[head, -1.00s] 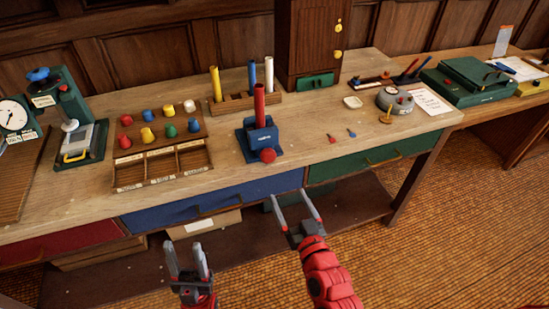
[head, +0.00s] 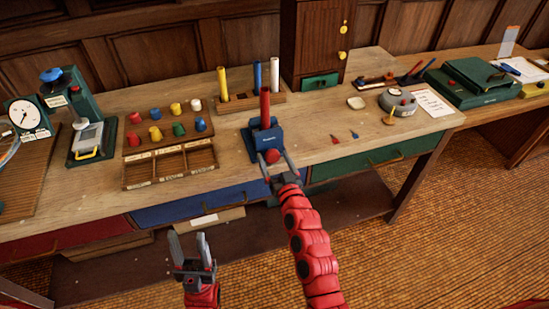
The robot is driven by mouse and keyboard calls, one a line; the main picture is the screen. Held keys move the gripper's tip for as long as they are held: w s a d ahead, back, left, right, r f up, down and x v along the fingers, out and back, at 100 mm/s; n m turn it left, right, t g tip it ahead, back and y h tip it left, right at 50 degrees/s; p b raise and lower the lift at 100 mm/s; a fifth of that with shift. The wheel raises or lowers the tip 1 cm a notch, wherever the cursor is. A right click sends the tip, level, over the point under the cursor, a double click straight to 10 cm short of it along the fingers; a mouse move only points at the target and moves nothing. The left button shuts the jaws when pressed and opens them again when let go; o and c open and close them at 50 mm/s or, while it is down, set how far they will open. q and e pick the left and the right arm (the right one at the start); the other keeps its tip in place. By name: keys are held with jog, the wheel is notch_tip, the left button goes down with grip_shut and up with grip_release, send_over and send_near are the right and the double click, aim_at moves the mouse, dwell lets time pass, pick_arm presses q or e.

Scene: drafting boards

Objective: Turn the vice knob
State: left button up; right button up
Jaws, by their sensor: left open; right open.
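The blue vice (head: 264,139) stands on the workbench near its front edge, with a red rod (head: 265,103) upright in it. Its red knob (head: 272,156) is at the front, facing me. My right gripper (head: 276,165) is open at the knob, with one finger on each side of it. I cannot tell whether the fingers touch the knob. My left gripper (head: 189,247) is open and empty, low in front of the bench, away from the vice.
Left of the vice are a rack of coloured pegs (head: 135,150) and a sectioned tray (head: 143,184). A rod holder (head: 240,105) stands behind it. Two small keys lie to the right. Blue (head: 180,211) and green (head: 330,168) drawers front the bench.

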jog(key=shift+c, duration=0.3)
jog(key=c, duration=1.3)
jog(key=shift+f+b, duration=0.1)
jog(key=shift+b, duration=0.3)
jog(key=shift+d+f+m+b, duration=0.1)
jog(key=shift+m+b, duration=1.05)
jog(key=shift+m, duration=0.45)
jog(key=shift+r+m, duration=0.2)
jog(key=shift+m, duration=0.1)
